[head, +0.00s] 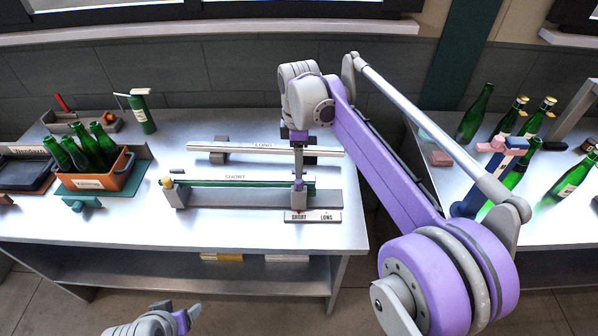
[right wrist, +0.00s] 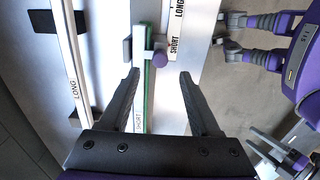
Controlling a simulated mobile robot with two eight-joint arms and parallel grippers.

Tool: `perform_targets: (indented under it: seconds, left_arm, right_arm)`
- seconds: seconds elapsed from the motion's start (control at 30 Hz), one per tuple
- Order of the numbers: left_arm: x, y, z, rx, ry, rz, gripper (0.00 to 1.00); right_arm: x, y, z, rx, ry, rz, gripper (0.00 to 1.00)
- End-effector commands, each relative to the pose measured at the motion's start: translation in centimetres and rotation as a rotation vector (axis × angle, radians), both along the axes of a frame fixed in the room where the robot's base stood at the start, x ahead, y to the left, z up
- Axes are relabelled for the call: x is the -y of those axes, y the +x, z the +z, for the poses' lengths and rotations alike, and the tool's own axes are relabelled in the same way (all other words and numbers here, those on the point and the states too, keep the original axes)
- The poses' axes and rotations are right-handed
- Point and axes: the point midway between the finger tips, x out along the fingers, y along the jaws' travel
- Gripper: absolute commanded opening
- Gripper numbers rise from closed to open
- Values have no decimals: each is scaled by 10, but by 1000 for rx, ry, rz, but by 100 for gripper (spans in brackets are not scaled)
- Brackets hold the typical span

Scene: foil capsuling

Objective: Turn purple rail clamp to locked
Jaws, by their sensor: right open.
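The purple rail clamp (head: 298,186) sits near the right end of the rail marked SHORT (head: 240,183). In the right wrist view its round purple knob (right wrist: 160,61) shows just beyond and between the fingertips. My right gripper (head: 298,160) is above the clamp, pointing down; in the right wrist view its two fingers (right wrist: 158,80) are apart with nothing between them but the rail below. I cannot tell the clamp's lock state. My left gripper (head: 180,318) shows partly at the bottom edge, away from the bench; its jaws are unclear.
A rail marked LONG (head: 265,149) lies behind. A SHORT/LONG label plate (head: 313,216) is in front of the clamp. An orange crate (head: 97,182) of green bottles stands left. A second table with bottles (head: 475,112) stands right. The bench front is clear.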

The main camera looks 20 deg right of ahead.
Motion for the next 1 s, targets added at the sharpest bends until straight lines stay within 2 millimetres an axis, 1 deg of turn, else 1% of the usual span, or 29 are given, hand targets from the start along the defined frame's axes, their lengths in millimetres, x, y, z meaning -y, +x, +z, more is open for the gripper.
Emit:
perform_targets:
  seconds: [0.03,0.1,0.2,0.3,0.83,0.93,1.0]
  left_arm:
    - [0,1,2,1,0,0,72]
    - [0,1,3,2,0,0,72]
    - [0,2,5,3,0,0,72]
    - [0,2,5,4,0,0,72]
    - [0,2,5,4,0,0,72]
    - [0,2,5,4,0,0,72]
    - [0,2,5,4,0,0,72]
  right_arm:
    - [0,0,11,1,0,0,63]
    - [0,0,22,1,0,0,63]
    - [0,0,34,1,0,0,63]
    - [0,0,40,0,0,0,63]
    - [0,-1,41,1,0,-3,63]
    - [1,-9,41,15,1,-42,63]
    - [3,-20,40,41,4,-106,63]
